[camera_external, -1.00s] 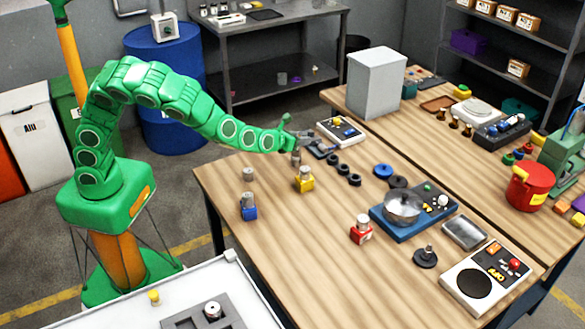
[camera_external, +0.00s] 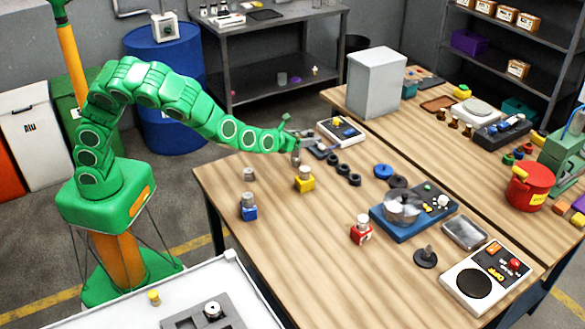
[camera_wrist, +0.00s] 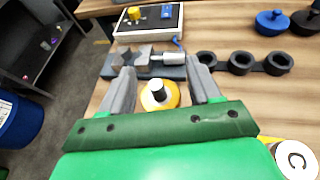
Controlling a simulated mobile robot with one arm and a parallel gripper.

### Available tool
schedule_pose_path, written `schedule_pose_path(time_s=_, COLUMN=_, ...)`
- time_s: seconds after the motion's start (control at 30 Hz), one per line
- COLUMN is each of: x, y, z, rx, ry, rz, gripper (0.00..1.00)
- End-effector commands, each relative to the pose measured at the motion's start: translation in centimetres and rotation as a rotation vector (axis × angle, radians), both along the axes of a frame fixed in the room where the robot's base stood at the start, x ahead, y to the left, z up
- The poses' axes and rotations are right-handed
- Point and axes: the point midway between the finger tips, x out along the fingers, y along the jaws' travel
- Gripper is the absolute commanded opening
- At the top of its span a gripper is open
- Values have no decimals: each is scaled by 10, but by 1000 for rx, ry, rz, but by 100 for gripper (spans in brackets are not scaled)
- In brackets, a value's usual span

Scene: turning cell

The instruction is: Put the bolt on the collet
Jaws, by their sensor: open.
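My gripper (camera_external: 304,142) is open at the far left part of the wooden table; its two grey fingers show in the wrist view (camera_wrist: 160,82). Between the fingers, in the wrist view, is a round yellow piece with a dark, white-topped post (camera_wrist: 158,93); the fingers stand apart from it on both sides. In the external view my gripper partly hides this spot. Just beyond is a dark grey block fixture (camera_wrist: 143,66) with a pale cylinder lying on it (camera_wrist: 170,58). I cannot tell for certain which pieces are the bolt and the collet.
Dark rings (camera_external: 343,168) lie to the right, and a panel box (camera_external: 341,130) stands behind. A blue block (camera_external: 249,212) and a red block (camera_external: 361,235) also carry cylinders. The front middle is clear.

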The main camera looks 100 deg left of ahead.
Motion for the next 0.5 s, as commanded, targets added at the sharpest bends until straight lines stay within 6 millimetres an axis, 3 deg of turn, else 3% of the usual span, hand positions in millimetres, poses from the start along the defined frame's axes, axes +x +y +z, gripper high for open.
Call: schedule_pose_path(time_s=0.5, x=-36, y=-57, z=27, rx=1, ry=0, rz=-2, gripper=62)
